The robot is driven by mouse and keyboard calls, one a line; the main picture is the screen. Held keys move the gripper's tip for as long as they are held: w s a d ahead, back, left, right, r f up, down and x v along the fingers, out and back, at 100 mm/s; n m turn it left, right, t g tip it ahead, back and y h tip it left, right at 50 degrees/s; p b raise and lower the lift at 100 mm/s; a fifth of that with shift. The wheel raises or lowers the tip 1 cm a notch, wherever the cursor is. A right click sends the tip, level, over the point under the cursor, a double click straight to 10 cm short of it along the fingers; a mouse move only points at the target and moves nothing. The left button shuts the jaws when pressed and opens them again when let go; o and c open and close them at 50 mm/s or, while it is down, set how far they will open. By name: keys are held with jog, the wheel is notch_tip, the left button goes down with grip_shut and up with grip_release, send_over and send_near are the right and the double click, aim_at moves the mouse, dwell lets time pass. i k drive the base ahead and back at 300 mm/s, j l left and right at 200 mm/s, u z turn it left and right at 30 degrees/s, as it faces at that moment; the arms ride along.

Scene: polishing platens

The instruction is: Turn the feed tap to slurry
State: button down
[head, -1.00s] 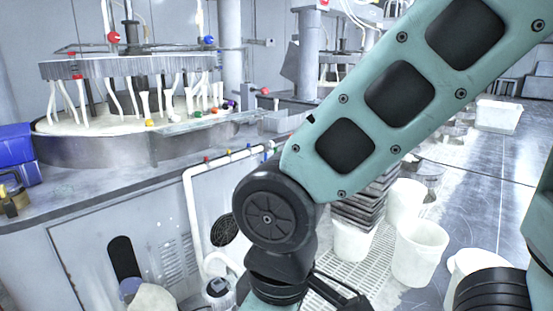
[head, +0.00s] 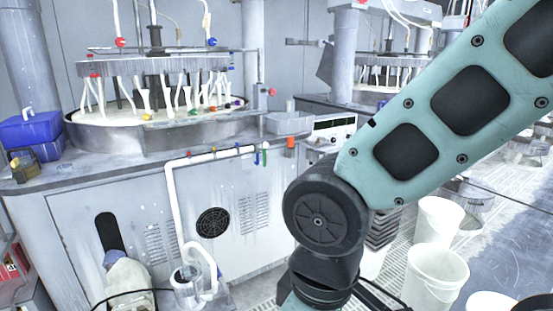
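A white pipe (head: 173,200) runs up the cabinet front and along the top edge of the polishing machine. Small coloured fittings sit along it, including a blue one (head: 257,158) and a green one (head: 264,154) near its right end. An orange-red piece (head: 290,142) stands just right of them. I cannot tell which of these is the feed tap, or its setting. My arm crosses the right side of the head view, right of the pipe. My gripper's fingers are below the picture's lower edge, so what they do is hidden.
The round platen (head: 90,133) with white slurry stands on the bench at left. A blue box (head: 30,132) is beside it. A clear jug (head: 187,287) and a pale container (head: 128,278) stand low in front of the cabinet. White buckets (head: 435,270) stand on the floor at right.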

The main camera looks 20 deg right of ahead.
aim_at(264, 150)
jog(key=i+l, duration=0.15)
jog(key=l, duration=0.15)
jog(key=i+l+u, duration=0.1)
jog(key=i+l, duration=0.2)
jog(key=l, duration=0.25)
jog(key=i+l+u, duration=0.15)
jog(key=l, duration=0.15)
jog(key=i+l+u, duration=0.1)
jog(key=i+l, duration=0.65)
jog(key=i, duration=0.1)
